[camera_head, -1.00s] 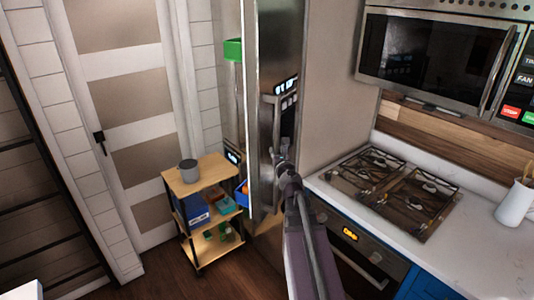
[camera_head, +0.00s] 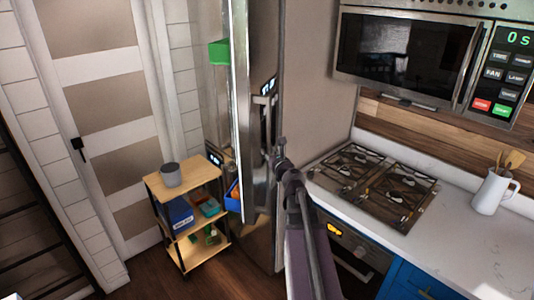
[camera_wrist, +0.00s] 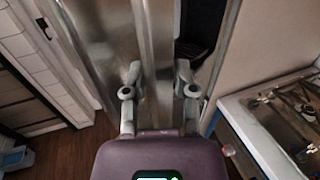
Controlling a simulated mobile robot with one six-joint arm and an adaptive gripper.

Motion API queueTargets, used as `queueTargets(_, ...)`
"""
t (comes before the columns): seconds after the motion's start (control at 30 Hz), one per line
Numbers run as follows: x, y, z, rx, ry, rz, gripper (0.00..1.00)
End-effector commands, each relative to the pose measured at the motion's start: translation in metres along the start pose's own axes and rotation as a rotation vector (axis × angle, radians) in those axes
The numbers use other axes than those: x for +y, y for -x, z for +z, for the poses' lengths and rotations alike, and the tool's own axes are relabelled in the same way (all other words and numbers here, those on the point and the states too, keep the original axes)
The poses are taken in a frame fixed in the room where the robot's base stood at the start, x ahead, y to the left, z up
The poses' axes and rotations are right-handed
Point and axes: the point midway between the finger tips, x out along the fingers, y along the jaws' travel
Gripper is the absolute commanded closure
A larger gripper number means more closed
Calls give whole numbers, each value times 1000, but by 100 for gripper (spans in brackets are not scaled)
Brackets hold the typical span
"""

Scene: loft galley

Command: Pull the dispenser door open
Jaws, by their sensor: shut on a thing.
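The dispenser door (camera_head: 267,190) is a tall steel fridge door, seen at a steep angle in the head view. Its dispenser (camera_head: 268,87) has lit marks and a dark recess, which also shows in the wrist view (camera_wrist: 200,28). My gripper (camera_head: 281,155) is at mid-height of the door. In the wrist view my gripper (camera_wrist: 158,82) has one finger on each side of an upright steel part and is shut on it. This looks like the door's handle; its exact contact points are hard to see.
A wooden cart (camera_head: 187,178) stands below left. The stove (camera_head: 375,185) and counter (camera_head: 450,215) are close on the right. Dark floor shows around the cart.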

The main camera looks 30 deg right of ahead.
Motion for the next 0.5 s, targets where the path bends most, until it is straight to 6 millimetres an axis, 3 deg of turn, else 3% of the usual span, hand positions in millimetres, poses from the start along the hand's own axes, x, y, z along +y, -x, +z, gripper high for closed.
queueTargets(0.07,-1,-1,0,0,1,-2,100)
queueTargets(0.1,-1,-1,0,0,1,-2,52)
queueTargets(0.2,0,-1,0,0,1,-2,29)
queueTargets(0.5,0,0,0,0,0,0,29)
